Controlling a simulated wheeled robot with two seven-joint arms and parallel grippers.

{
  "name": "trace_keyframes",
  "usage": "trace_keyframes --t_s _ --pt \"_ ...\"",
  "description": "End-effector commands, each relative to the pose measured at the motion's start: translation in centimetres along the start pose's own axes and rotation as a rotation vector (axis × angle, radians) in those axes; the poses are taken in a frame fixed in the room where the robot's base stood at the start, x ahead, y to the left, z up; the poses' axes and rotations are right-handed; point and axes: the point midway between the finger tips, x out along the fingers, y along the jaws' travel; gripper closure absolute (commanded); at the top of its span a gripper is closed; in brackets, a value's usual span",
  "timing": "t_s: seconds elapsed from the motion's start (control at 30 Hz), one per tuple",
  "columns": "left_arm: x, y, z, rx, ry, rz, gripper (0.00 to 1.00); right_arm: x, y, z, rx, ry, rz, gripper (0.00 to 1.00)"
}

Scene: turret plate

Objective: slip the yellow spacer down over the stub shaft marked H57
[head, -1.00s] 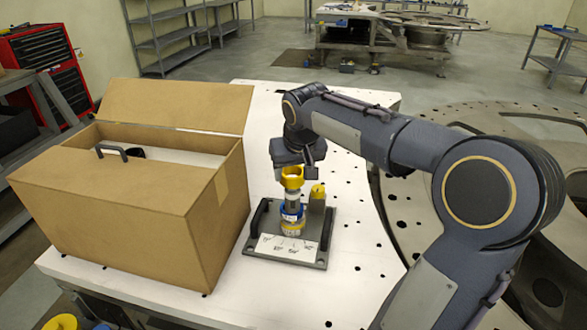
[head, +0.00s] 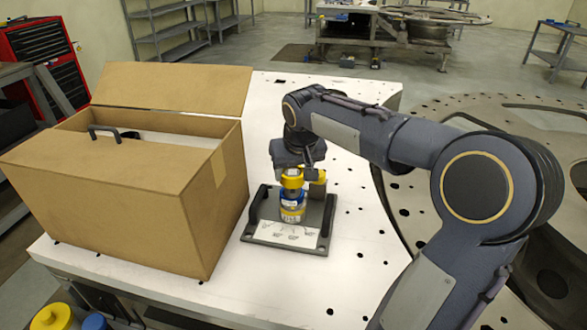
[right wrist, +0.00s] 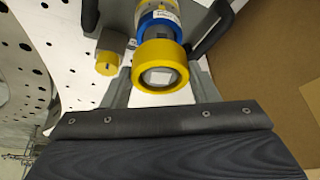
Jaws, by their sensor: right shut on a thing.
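The yellow spacer (head: 292,179) is held by my right gripper (right wrist: 160,72), which is shut on it. The spacer is level over the stub shaft; in the right wrist view the shaft's pale end (right wrist: 159,77) shows inside its bore. A blue ring (head: 292,197) sits lower on the same stack, a little below the spacer, with a yellow ring (head: 292,213) under it. A pale tag shows on the stack, but I cannot read H57 on it. My left gripper is not in view.
The stack stands on a grey base plate (head: 322,238) with dark handles and a marked white card (head: 283,235). A second yellow-topped post (head: 317,187) stands close beside the stack. An open cardboard box (head: 120,205) is at left; the white table is clear in front.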

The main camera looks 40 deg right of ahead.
Motion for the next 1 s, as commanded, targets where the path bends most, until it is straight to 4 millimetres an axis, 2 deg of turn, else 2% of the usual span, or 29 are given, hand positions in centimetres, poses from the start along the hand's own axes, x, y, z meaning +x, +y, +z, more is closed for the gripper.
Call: trace_keyframes --t_s 0.6,1.0 --pt "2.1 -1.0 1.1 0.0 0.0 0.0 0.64 3.0 0.0 1.2 0.0 0.0 0.0 0.71" --pt "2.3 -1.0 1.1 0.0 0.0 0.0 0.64 3.2 0.0 1.3 0.0 0.0 0.0 0.71"
